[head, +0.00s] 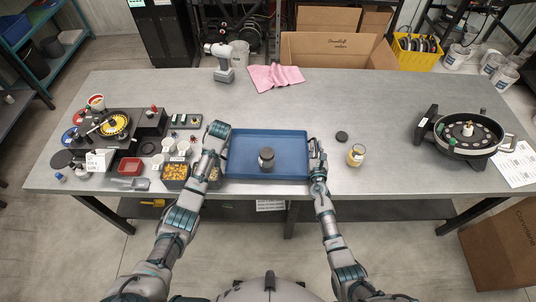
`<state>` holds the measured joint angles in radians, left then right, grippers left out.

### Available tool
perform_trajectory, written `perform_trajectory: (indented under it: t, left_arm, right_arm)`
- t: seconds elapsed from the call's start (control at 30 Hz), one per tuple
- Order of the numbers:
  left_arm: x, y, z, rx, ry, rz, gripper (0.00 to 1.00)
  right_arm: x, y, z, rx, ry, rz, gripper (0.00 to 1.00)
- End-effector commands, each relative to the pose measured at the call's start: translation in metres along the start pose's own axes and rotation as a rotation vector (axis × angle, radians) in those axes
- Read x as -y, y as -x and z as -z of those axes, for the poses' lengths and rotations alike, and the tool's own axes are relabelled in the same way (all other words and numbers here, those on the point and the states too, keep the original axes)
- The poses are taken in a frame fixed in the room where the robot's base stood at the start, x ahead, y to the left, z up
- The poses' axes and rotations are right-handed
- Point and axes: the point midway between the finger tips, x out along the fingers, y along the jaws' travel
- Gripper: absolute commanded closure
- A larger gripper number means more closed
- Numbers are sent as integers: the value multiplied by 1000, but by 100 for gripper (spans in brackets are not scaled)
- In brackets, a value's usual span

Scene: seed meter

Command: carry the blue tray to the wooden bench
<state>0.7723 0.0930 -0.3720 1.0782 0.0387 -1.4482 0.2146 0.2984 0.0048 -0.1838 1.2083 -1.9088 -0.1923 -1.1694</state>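The blue tray (290,144) lies on the grey metal table in front of me, with a dark-lidded jar (266,160) standing in it. My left gripper (222,152) is at the tray's left edge, and its fingers are mostly hidden by my own arm. My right gripper (315,150) is at the tray's right edge, with its fingers close to the rim. The fingers are too small to tell whether either gripper is open or shut on the rim. No wooden bench can be made out in this view.
Right of the tray are a black lid (342,137) and a jar with yellowish contents (356,155). Seed meter parts (115,125) crowd the table's left, with a round black meter (468,134) at right. A drill (221,62) and pink cloth (275,77) lie behind.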

Motion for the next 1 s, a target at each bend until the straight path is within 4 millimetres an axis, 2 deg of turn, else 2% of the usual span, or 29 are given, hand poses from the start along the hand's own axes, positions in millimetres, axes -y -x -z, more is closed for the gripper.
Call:
perform_trajectory:
  t: [0.57, 1.0]
  left_arm:
    - [1, 3, 2, -3, 0, 1, 100]
    - [10, 41, 18, -7, 1, 2, 100]
  right_arm:
    - [0, 0, -4, 2, 4, -2, 100]
    - [0, 0, -44, 3, 4, -3, 100]
